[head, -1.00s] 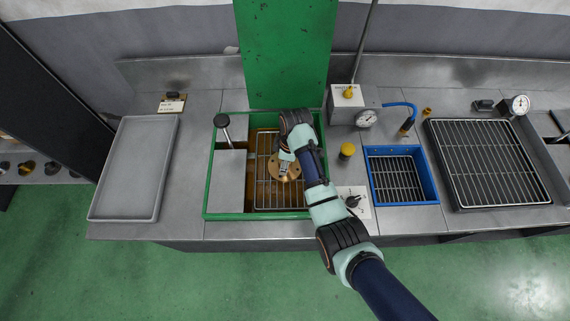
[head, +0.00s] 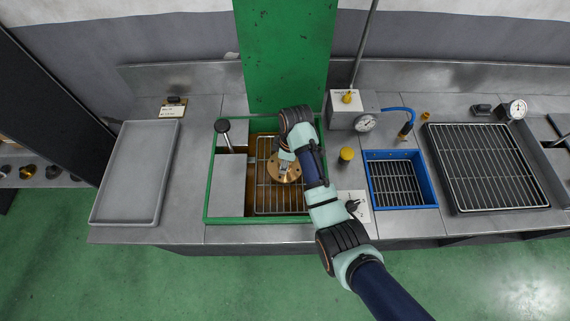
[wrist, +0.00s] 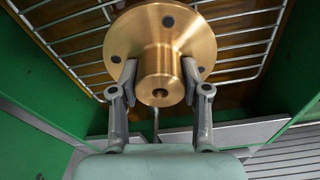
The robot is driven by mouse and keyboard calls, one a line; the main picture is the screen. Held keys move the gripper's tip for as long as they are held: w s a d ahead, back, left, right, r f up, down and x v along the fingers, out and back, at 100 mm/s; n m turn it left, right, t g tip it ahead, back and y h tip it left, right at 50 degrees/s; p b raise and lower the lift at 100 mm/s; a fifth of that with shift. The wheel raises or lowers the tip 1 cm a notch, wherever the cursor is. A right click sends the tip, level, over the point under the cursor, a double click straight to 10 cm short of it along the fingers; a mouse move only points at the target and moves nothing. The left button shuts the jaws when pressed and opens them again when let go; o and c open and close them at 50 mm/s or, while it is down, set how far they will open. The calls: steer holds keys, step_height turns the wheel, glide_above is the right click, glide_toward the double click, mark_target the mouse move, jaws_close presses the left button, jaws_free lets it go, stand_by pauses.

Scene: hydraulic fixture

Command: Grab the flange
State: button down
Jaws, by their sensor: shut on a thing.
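The flange (wrist: 160,42) is a brass disc with dark bolt holes and a narrower hub with a small centre bore. In the head view the flange (head: 285,171) is over the wire rack (head: 263,198) inside the green-framed tank (head: 207,190), partly hidden by my arm. My gripper (wrist: 159,88) has one finger on each side of the hub and is shut on it. I cannot tell whether the flange touches the rack.
A grey tray (head: 135,218) lies at the left. A blue basket (head: 432,183) and a large dark rack tray (head: 500,209) are at the right. A green column (head: 285,60) rises behind.

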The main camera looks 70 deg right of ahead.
step_height(320, 180, up, 17)
steer(key=p, duration=0.8)
steer(key=shift+p, duration=0.4)
